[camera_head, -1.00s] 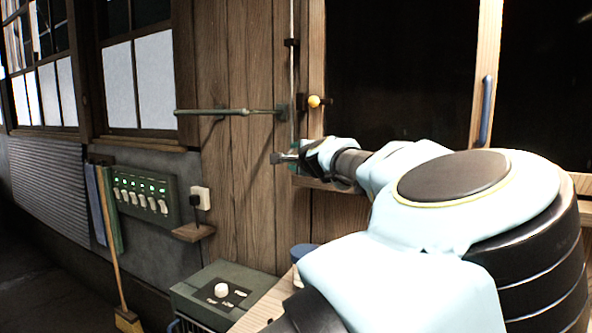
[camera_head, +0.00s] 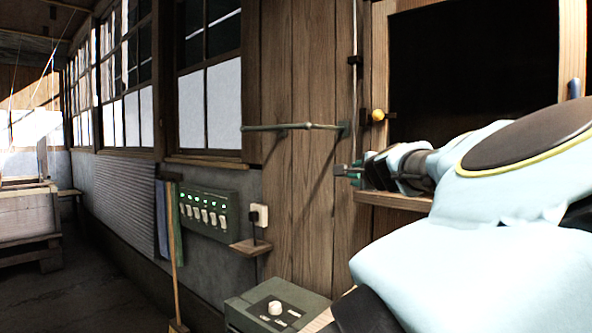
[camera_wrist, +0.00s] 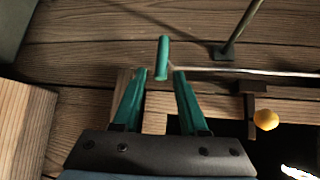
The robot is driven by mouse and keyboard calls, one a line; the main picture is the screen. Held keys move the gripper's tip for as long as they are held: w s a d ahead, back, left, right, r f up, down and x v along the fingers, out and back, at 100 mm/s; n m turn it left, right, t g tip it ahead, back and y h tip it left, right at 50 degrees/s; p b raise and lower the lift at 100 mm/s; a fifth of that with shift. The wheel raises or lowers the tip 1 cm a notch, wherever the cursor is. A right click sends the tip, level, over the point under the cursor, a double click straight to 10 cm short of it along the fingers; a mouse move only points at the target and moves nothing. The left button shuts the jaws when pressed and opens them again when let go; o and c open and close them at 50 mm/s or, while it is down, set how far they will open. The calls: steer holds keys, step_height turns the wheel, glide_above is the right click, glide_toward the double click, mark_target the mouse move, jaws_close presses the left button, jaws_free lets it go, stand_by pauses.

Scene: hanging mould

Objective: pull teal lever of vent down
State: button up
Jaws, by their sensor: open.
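The teal lever (camera_wrist: 162,57) shows in the wrist view as a short upright-looking teal handle at the end of a thin pale rod, against the plank wall. My gripper (camera_wrist: 160,74) is open, with its two teal fingers pointing at the lever. The lever's lower end lies just past and between the fingertips in the picture; I cannot tell whether they touch. In the head view my gripper (camera_head: 345,172) is close to the plank wall, below the yellow knob, and the lever there is too small to tell from the fingers.
A thin vertical rod (camera_head: 355,40) runs up the wall. A grey-green bar (camera_head: 290,126) sticks out left of my gripper. A yellow knob (camera_head: 378,115) is just above it, and a wooden ledge (camera_head: 395,200) below. A switch panel (camera_head: 208,210) and control box (camera_head: 278,306) stand lower left.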

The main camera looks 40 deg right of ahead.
steer(key=w+a+f+n+g+y, duration=0.1)
steer(key=w+f, duration=0.2)
steer(key=w+a+f+n+g, duration=0.1)
steer(key=w+f+n, duration=0.1)
steer(key=w+f, duration=0.1)
steer(key=w+a+f+n+g+y, duration=0.1)
steer(key=w+f+n+g, duration=0.1)
steer(key=w+f, duration=0.1)
steer(key=shift+w+a+f+y+p, duration=0.25)
steer(key=shift+w+f+y+p, duration=0.1)
steer(key=shift+w, duration=0.15)
steer(key=c, duration=0.6)
steer(key=shift+w+a+f+n+g, duration=0.1)
steer(key=shift+w+a+n+g, duration=0.15)
steer(key=shift+n+g, duration=0.5)
jaws_close()
steer(key=s+a+r+n+g+h+p, duration=0.1)
steer(key=s+r+n+g+h, duration=0.15)
steer(key=r, duration=0.85)
steer(key=s+a+r+n+g+h, duration=0.1)
steer(key=s+r+g+h, duration=0.2)
steer(key=r, duration=0.8)
steer(key=a+f+p+x, duration=0.1)
steer(key=p+x, duration=0.4)
steer(key=x, duration=0.8)
steer(key=shift+s+a+f, duration=0.25)
steer(key=shift+s+f, duration=0.1)
steer(key=shift+f, duration=0.4)
